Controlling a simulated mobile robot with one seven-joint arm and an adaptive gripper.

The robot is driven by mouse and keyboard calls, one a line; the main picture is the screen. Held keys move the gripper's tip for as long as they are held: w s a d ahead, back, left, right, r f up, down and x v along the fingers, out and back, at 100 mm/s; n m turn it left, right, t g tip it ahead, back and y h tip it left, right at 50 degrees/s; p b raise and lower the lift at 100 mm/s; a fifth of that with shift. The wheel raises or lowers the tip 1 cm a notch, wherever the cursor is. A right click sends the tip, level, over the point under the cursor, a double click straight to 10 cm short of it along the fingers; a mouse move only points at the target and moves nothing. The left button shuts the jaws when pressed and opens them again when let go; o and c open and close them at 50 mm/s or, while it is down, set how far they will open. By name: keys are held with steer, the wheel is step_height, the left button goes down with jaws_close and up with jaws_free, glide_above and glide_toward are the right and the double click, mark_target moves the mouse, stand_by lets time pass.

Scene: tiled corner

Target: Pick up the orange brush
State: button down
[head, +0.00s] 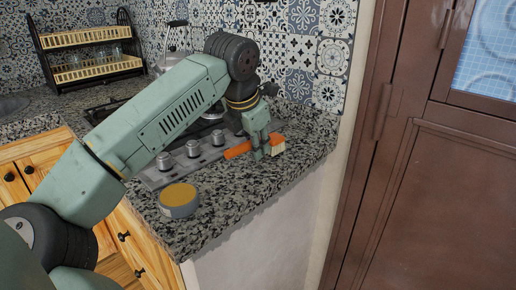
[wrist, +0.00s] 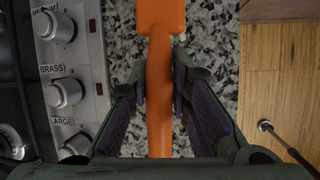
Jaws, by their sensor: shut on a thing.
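The orange brush has an orange handle (head: 237,151) and a pale bristle end (head: 278,144). In the head view it is at the right part of the granite counter, beside the stove's knob panel. My gripper (head: 263,148) points down over the brush and is shut on it. In the wrist view the orange handle (wrist: 160,120) runs upright through the middle, between my gripper's two fingers (wrist: 161,88). The bristles do not show in that view. I cannot tell whether the brush touches the counter.
The knob panel (wrist: 88,28) lies left of the brush in the wrist view. A round tin with a yellow top (head: 179,200) stands near the counter's front edge. A kettle (head: 172,58) and a dish rack (head: 95,65) are behind. A brown door (head: 440,190) is at right.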

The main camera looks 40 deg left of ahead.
step_height(320, 180, up, 2)
steer(key=shift+r, duration=0.1)
steer(key=s+b, duration=0.1)
steer(key=s, duration=0.4)
steer(key=s+r+b, duration=0.1)
steer(key=s, duration=0.4)
steer(key=s+b, duration=0.1)
steer(key=s, duration=0.5)
steer(key=shift+a+r+b, duration=0.25)
steer(key=shift+r+b, duration=0.1)
steer(key=shift+r, duration=0.05)
steer(key=c, duration=2)
jaws_free()
jaws_close()
steer(key=shift+a+r, duration=0.1)
steer(key=shift+r, duration=0.05)
